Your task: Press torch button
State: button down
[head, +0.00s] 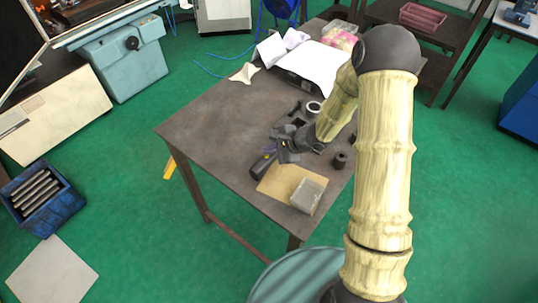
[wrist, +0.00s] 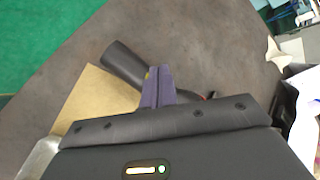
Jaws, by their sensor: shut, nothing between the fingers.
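The torch (head: 263,165) is a dark cylinder lying on the table, partly on a tan sheet (head: 272,184). In the wrist view the torch (wrist: 123,63) runs from upper left in behind my fingers. My gripper (head: 268,153) is shut and empty, its purple fingertips (wrist: 158,72) over the torch's body. I cannot tell whether they touch it. The torch's button is not clearly visible; a small red spot (wrist: 212,95) shows just right of the fingers, partly hidden by my gripper.
A dark cylinder (head: 340,160) and a white ring (head: 313,107) stand near my gripper. White papers (head: 315,65) lie at the back. The left of the table (head: 215,120) is clear.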

notch_tip(320, 180, up, 6)
jog(key=p, duration=0.3)
dwell(0.3)
dwell(1.0)
